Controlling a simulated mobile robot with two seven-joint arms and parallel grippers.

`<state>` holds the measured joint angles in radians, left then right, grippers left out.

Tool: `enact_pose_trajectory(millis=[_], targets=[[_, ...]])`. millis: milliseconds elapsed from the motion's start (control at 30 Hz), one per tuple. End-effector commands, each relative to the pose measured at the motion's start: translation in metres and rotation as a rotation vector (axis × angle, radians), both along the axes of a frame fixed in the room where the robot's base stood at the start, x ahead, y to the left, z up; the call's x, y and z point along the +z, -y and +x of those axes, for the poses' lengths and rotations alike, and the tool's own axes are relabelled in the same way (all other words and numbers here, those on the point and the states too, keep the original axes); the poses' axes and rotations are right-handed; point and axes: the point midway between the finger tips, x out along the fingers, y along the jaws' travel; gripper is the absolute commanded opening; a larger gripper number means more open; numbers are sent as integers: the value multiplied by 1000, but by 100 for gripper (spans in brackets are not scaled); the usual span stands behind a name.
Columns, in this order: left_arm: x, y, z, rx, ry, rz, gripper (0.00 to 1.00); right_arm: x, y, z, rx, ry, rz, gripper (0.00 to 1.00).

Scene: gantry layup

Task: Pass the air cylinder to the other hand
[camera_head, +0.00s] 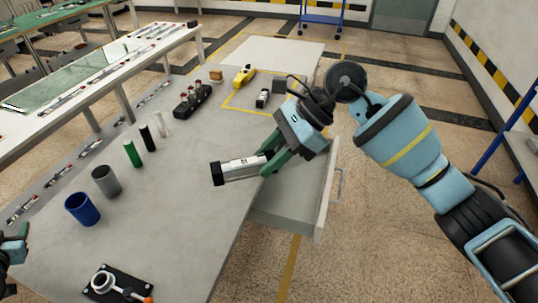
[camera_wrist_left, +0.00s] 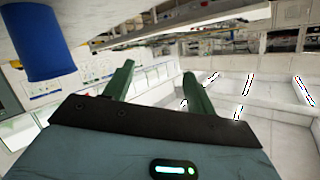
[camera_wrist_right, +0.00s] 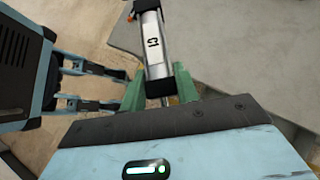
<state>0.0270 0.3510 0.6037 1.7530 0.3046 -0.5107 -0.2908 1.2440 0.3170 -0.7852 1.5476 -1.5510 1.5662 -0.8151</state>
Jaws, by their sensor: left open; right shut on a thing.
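The air cylinder (camera_head: 238,169) is a silver tube with black end caps and a small dark marking. My right gripper (camera_head: 276,160) is shut on it near one end and holds it over the right edge of the grey table. The cylinder (camera_wrist_right: 154,45) also shows between the green fingers of my right gripper (camera_wrist_right: 165,88) in the right wrist view, its far end pointing away. My left gripper (camera_wrist_left: 155,80) is open and empty in the left wrist view. In the head view only a bit of it shows at the lower left edge.
The grey table (camera_head: 190,215) holds a blue cup (camera_head: 82,209), a grey cup (camera_head: 105,180), green, black and clear cylinders, a dark block with several bottles (camera_head: 192,99), and a yellow tool (camera_head: 243,76). A black fixture (camera_head: 118,287) lies in front. An open drawer (camera_head: 290,205) juts out right.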

Motion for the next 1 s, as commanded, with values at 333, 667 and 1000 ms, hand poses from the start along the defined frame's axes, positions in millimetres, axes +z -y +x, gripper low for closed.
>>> enact_pose_trajectory(millis=[333, 667, 1000], targets=[[19, -67, -117, 6, -101, 497, 56, 1, 0, 0, 0, 1, 1, 0], [-30, -23, -150, -132, -178, 529, 56, 1, 0, 0, 0, 1, 1, 0], [-124, 81, -157, -232, -240, 220, 56, 1, 0, 0, 0, 1, 2, 0]])
